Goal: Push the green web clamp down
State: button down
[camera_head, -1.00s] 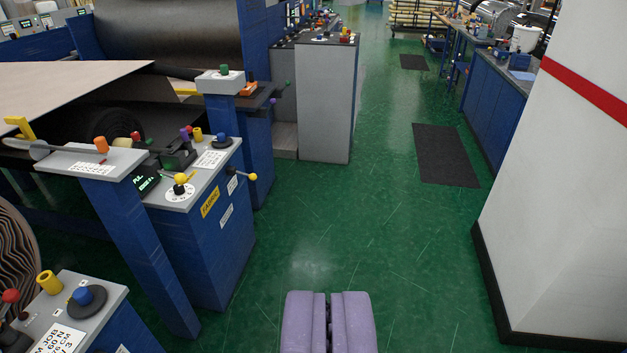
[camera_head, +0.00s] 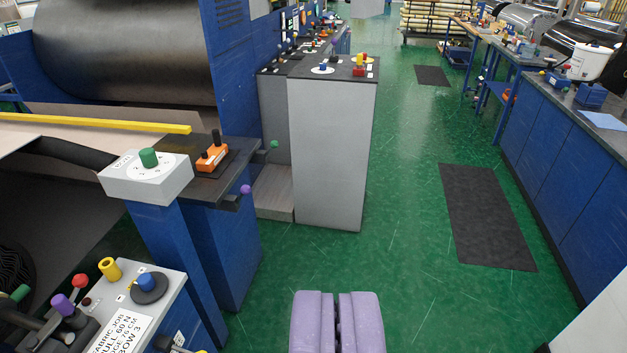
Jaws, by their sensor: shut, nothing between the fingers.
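Several green parts show, and I cannot tell which one is the web clamp. A green knob (camera_head: 148,157) stands upright on a white box (camera_head: 150,184) on a blue post at the left. A small green ball (camera_head: 273,144) sits on a short lever at the side of the blue machine. A green handle end (camera_head: 18,294) shows at the lower left edge beside a purple one. My gripper (camera_head: 337,312), with purple fingers, is shut and empty at the bottom middle, above the floor and well right of these parts.
A control console (camera_head: 155,300) with coloured knobs stands at the lower left. A grey cabinet (camera_head: 330,150) stands ahead. Blue benches (camera_head: 560,150) line the right. The green floor (camera_head: 400,230) between is clear, with dark mats (camera_head: 485,215). A white corner (camera_head: 600,320) is at lower right.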

aim_at(274, 144)
jog(key=i, duration=0.8)
jog(key=i+u, duration=0.1)
jog(key=i, duration=0.7)
jog(key=i+l+u, duration=0.1)
jog(key=i, duration=0.7)
jog(key=i+l+u, duration=0.2)
jog(key=i+u, duration=0.15)
jog(key=i, duration=0.2)
jog(key=i+l+u, duration=0.35)
jog(key=i+l, duration=0.05)
jog(key=i, duration=0.1)
